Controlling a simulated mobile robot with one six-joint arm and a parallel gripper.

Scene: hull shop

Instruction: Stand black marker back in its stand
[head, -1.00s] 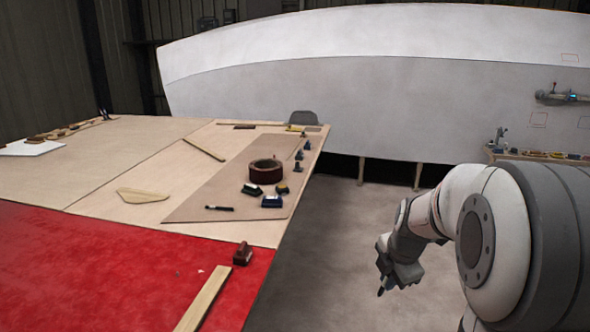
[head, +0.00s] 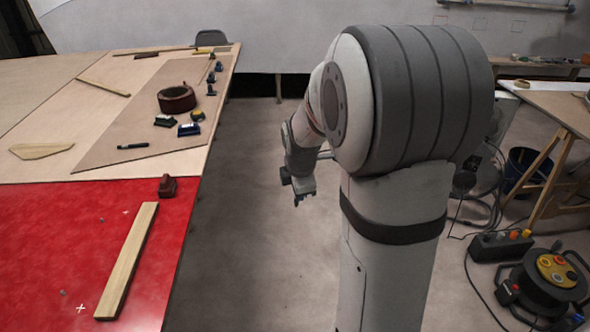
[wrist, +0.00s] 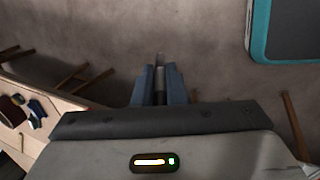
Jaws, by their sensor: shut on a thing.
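My gripper (wrist: 160,88) is shut in the wrist view on a slim, dark grey cylinder, which looks like the black marker (wrist: 160,72). Its far end sticks out past the fingers and much of it is hidden between them. In the head view my gripper (head: 304,194) hangs low over bare floor, right of the big table and apart from it. The marker is too small to make out there. A marker stand cannot be made out in either view.
A big table (head: 25,225) with a red area fills the left. A slim black pen-like thing (head: 133,146) and a brown tape roll (head: 177,99) lie on it. At right are a wooden trestle table (head: 555,105), dark bucket (head: 522,170) and cable reel (head: 545,283). Floor between is clear.

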